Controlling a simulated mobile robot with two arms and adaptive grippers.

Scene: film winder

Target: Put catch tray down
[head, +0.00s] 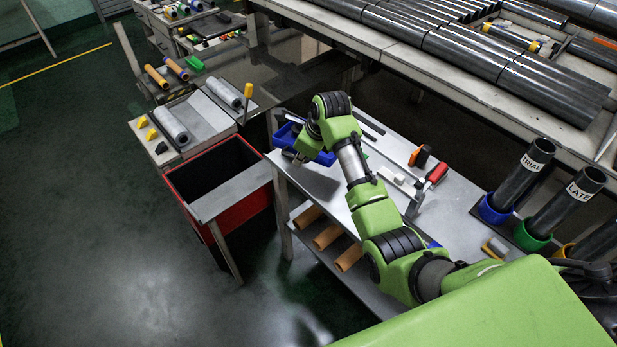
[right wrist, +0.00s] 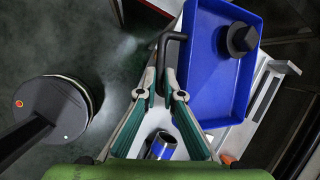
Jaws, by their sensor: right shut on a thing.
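The blue catch tray (head: 286,137) is at the left end of the grey side table in the head view, partly hidden by my right arm. In the right wrist view the tray (right wrist: 222,80) is a shallow open box with a dark knob-like piece (right wrist: 240,40) in it. My right gripper (head: 296,157) is at the tray's near left side. In the right wrist view its fingers (right wrist: 173,80) are closed together on a black bent handle (right wrist: 172,42) beside the tray's edge. I cannot tell whether the tray touches the table. My left gripper is not in view.
The side table (head: 395,165) holds a red-handled tool (head: 436,174) and an orange-and-black piece (head: 419,156). Dark tubes in coloured holders (head: 520,183) stand at its right. A red bin (head: 180,187) stands left of the table. Orange rolls (head: 328,236) lie on the lower shelf.

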